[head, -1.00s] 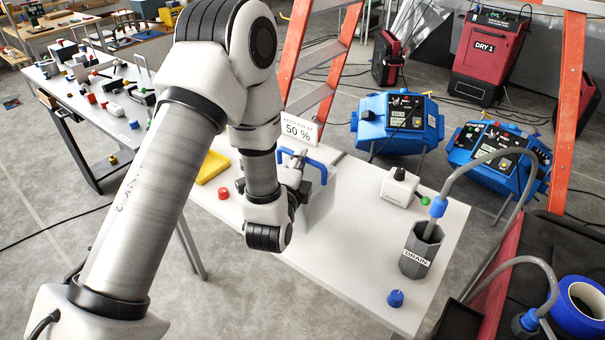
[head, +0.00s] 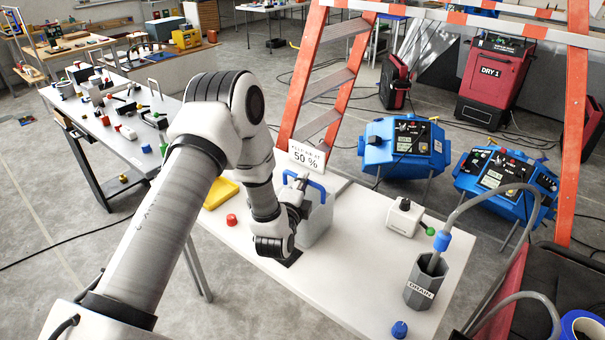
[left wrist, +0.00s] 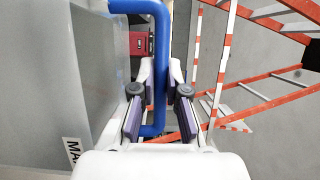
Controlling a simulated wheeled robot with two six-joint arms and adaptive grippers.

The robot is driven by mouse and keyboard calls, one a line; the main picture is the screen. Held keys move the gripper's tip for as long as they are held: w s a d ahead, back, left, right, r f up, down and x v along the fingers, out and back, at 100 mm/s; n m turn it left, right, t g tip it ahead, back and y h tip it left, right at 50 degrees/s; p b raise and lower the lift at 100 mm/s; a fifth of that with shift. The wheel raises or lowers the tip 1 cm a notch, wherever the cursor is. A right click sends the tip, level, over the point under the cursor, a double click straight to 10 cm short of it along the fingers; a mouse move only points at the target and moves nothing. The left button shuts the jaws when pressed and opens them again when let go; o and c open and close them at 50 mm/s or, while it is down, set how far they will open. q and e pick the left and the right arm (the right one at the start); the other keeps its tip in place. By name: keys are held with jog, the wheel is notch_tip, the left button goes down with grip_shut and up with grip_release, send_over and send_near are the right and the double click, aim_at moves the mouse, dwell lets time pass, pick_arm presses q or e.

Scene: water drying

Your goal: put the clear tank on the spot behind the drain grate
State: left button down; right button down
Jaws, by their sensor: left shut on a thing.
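The clear tank (head: 317,222), a pale see-through box with a blue handle (head: 318,188), is at the back of the white table, just in front of the "50 %" sign. My left gripper (head: 300,192) is shut on the blue handle; in the left wrist view its fingers (left wrist: 160,92) lie on both sides of the handle (left wrist: 161,60). The tank's wall (left wrist: 85,75) fills the left of that view. A dark patch (head: 294,258), likely the drain grate, shows partly beside my wrist, in front of the tank. Whether the tank's base touches the table is unclear. My right gripper is not in view.
On the white table (head: 350,275), a yellow tray (head: 221,193) and red knob (head: 231,220) lie left. A white box (head: 404,217), grey DRAIN cup (head: 425,283) and blue knob (head: 399,329) stand right. The sign (head: 307,156) and orange ladder (head: 325,85) are close behind the tank.

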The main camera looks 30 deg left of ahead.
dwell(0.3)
pick_arm(q)
jog(key=c, duration=1.6)
grip_release()
jog(key=shift+f, duration=0.3)
jog(key=o, duration=0.4)
jog(key=shift+s+r, duration=0.1)
jog(key=b+v, duration=0.3)
jog(key=v, duration=0.9)
jog(key=shift+r, duration=0.15)
